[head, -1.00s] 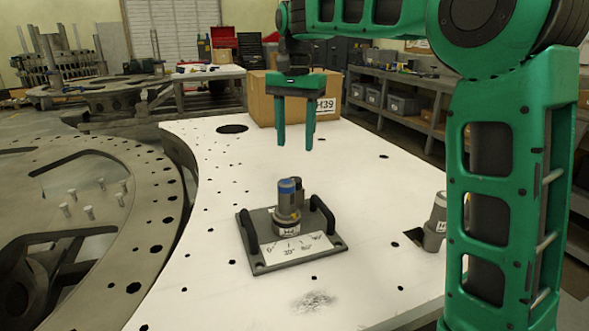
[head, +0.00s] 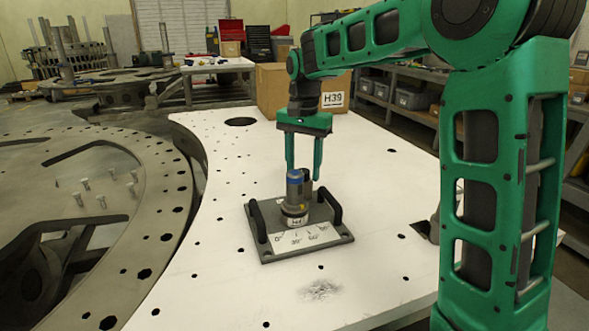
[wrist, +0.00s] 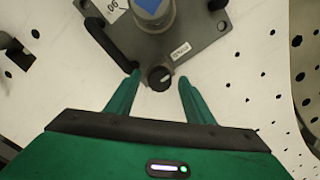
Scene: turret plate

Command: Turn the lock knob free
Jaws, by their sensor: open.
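The lock knob (wrist: 160,77) is a small round black knob with a pale mark, at the edge of the grey turret plate (wrist: 205,33). In the head view the plate (head: 330,242) lies on the white table with an upright grey cylinder with a blue band (head: 295,190). The knob (head: 307,177) is mostly hidden behind that cylinder. My gripper (head: 304,172) is open and points down behind the cylinder. In the wrist view its fingertips (wrist: 158,80) appear on either side of the knob, with gaps showing; their height relative to it is unclear.
Two black handles stand on the plate, the left (head: 257,221) and the right (head: 331,206); one (wrist: 112,45) lies close to a finger in the wrist view. A cardboard box (head: 275,92) stands behind. The white table (head: 390,210) is mostly clear.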

